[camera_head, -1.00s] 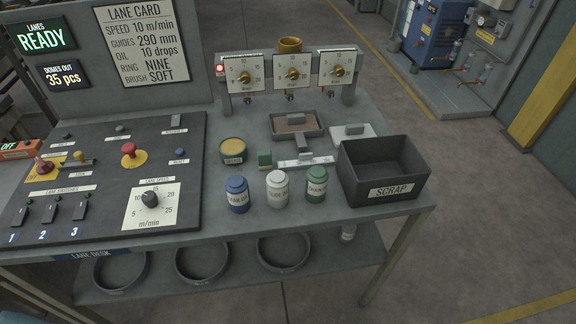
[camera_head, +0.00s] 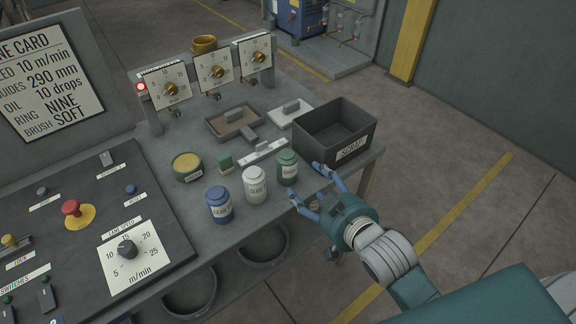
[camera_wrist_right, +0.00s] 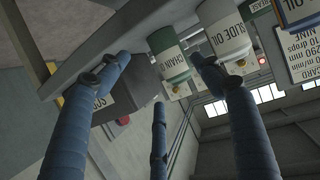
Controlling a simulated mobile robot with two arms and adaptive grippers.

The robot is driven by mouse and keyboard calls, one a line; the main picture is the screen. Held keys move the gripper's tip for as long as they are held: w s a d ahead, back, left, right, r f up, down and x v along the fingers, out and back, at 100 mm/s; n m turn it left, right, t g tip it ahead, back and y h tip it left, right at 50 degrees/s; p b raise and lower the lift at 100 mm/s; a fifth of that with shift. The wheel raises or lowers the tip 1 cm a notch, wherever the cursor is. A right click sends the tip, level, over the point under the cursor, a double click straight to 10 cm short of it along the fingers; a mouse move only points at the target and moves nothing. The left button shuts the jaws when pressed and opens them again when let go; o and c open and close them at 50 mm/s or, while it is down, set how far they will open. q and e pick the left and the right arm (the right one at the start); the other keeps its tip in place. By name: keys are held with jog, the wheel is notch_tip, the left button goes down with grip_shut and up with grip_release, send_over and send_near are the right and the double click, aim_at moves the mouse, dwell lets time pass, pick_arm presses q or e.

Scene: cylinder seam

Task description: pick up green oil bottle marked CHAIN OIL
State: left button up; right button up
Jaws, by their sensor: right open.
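The green oil bottle (camera_head: 287,168) stands upright near the front edge of the desk, right of the white bottle (camera_head: 254,184) and the blue bottle (camera_head: 219,204). In the right wrist view the green bottle (camera_wrist_right: 173,65) shows its CHAIN label, and the white SLIDE OIL bottle (camera_wrist_right: 222,35) is beside it. My right gripper (camera_head: 308,182) is open and empty, just in front and to the right of the green bottle, apart from it. Its blue fingers (camera_wrist_right: 158,85) spread around the bottle's direction in the wrist view. My left gripper is not in view.
The dark SCRAP bin (camera_head: 336,133) stands close right of the green bottle. The gauges (camera_head: 217,72) stand at the back.

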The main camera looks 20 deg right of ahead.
aim_at(295, 167)
jog(key=shift+t, duration=0.3)
jog(key=w, duration=0.2)
jog(key=w+a, duration=0.1)
jog(key=w, duration=0.2)
jog(key=shift+a+p, duration=0.15)
jog(key=shift+p, duration=0.25)
jog(key=shift+w+f, duration=0.2)
jog(key=shift+w, duration=0.15)
jog(key=shift+w+p, duration=0.4)
jog(key=shift+w, duration=0.2)
jog(key=p+x, duration=0.1)
jog(key=x, duration=0.2)
jog(key=shift+w+a+f, duration=0.1)
jog(key=shift+w, duration=0.15)
jog(key=shift+w+f, duration=0.2)
jog(key=shift+w, duration=0.15)
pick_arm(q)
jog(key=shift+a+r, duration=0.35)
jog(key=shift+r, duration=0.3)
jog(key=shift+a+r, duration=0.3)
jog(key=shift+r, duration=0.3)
pick_arm(e)
jog(key=shift+c, duration=0.2)
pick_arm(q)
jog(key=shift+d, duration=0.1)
pick_arm(e)
jog(key=c, duration=0.9)
